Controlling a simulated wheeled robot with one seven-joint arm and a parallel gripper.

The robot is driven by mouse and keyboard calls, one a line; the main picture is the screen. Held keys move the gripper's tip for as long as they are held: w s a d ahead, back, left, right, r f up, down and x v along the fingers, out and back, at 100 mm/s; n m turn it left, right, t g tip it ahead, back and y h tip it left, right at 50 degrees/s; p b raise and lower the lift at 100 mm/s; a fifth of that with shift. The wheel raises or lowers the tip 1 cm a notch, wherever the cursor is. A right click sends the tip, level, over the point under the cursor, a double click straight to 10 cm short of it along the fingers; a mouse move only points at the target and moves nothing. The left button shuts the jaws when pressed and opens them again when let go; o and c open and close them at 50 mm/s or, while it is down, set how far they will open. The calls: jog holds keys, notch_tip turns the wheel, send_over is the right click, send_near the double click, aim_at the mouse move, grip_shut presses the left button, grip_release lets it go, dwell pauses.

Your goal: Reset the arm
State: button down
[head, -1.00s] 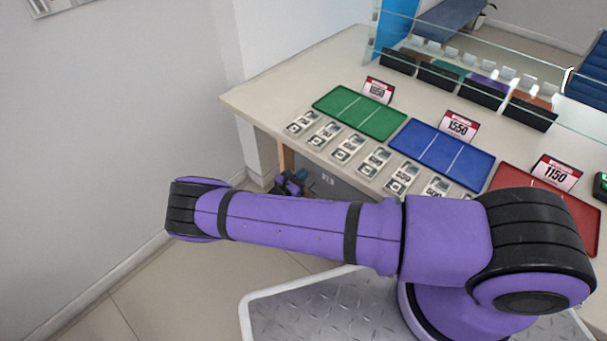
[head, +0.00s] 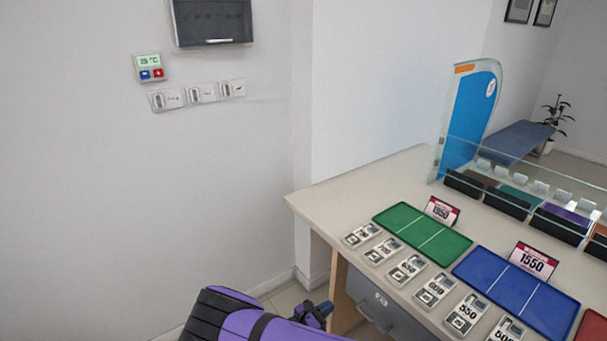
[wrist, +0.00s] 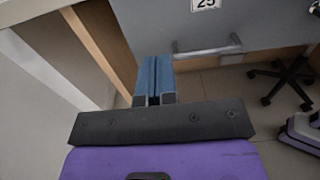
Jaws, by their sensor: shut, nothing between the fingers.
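My gripper (wrist: 154,72) shows in the wrist view with its two blue fingers together and nothing between them. It points toward the grey drawer front (wrist: 160,25) under the counter, with the metal drawer handle (wrist: 207,47) just to the right of the fingertips. In the head view my purple arm enters at the bottom, and part of the wrist shows beside the counter's left end.
The counter (head: 330,188) holds a green tray (head: 405,222), a blue tray (head: 490,280), price signs and several number-marked cards. Glass panels stand behind. A wall thermostat (head: 150,66) and switches (head: 203,92) are at left. A chair base (wrist: 285,82) stands right of the gripper.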

jog(key=s+d+r+m+g+y, duration=0.1)
jog(key=d+r+m+g+y, duration=0.3)
jog(key=r, duration=0.9)
jog(key=d+r+m+g+y, duration=0.25)
jog(key=r+m, duration=0.35)
jog(key=r, duration=0.8)
jog(key=s+d+r+m+g+y, duration=0.15)
jog(key=d+r+m+g, duration=0.35)
jog(key=r, duration=0.8)
jog(key=s+d+r+m+t+y, duration=0.2)
jog(key=s+d+r+m+y, duration=0.15)
jog(key=s+r, duration=0.6)
jog(key=s+d+r+m+t+y, duration=0.3)
jog(key=s+d+r+m, duration=0.15)
jog(key=s+r, duration=0.45)
jog(key=s+d+r+m+t, duration=0.1)
jog(key=s+r+t, duration=0.1)
jog(key=s, duration=0.5)
jog(key=shift+s+r, duration=0.35)
jog(key=shift+d+y, duration=0.1)
jog(key=shift+y, duration=0.15)
